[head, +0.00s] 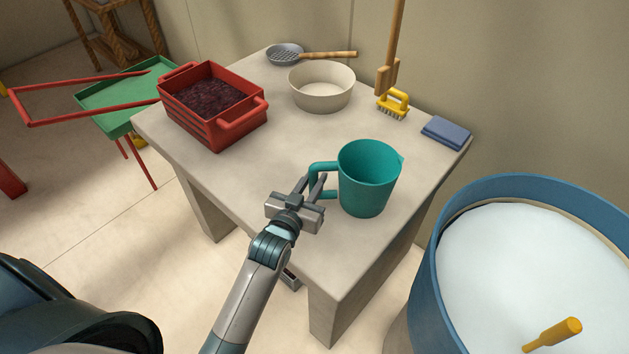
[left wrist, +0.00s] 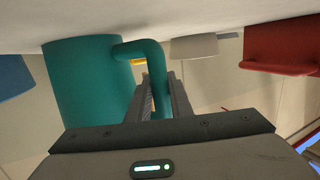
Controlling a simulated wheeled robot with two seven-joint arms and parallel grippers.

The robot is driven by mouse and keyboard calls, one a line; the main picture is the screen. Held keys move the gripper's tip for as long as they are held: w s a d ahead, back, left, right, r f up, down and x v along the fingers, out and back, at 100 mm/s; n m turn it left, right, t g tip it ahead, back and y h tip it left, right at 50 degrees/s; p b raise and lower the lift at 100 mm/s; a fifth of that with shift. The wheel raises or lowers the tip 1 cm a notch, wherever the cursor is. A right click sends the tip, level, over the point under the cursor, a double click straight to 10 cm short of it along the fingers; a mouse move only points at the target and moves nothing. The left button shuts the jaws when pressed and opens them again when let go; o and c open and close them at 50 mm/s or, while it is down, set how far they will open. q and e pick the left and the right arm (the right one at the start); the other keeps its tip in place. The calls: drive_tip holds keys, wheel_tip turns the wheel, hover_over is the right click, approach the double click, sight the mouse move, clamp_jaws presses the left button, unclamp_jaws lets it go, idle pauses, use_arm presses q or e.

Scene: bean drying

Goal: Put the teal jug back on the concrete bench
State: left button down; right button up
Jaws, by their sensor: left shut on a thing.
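The teal jug (head: 368,182) is upright at the near right part of the concrete bench (head: 285,150), its handle toward the left. My left gripper (head: 314,186) is shut on the jug's handle. In the left wrist view, which is upside down, the jug (left wrist: 85,85) has its base at or very close to the bench top (left wrist: 200,12). I cannot tell whether it rests there fully or sits slightly above. The handle passes between the fingers of the left gripper (left wrist: 160,92). My right gripper is not in view.
On the bench are a red crate (head: 262,108) of dark beans, a cream bowl (head: 322,99), a strainer (head: 285,52), a yellow brush (head: 396,98) and a blue cloth (head: 446,131). A blue tub (head: 428,290) with white contents stands right of the bench. The bench's middle is clear.

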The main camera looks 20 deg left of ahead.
use_arm(q)
drive_tip(key=shift+s+d, duration=0.1)
drive_tip(key=c, duration=1.6)
unclamp_jaws()
drive_tip(key=shift+f, duration=0.1)
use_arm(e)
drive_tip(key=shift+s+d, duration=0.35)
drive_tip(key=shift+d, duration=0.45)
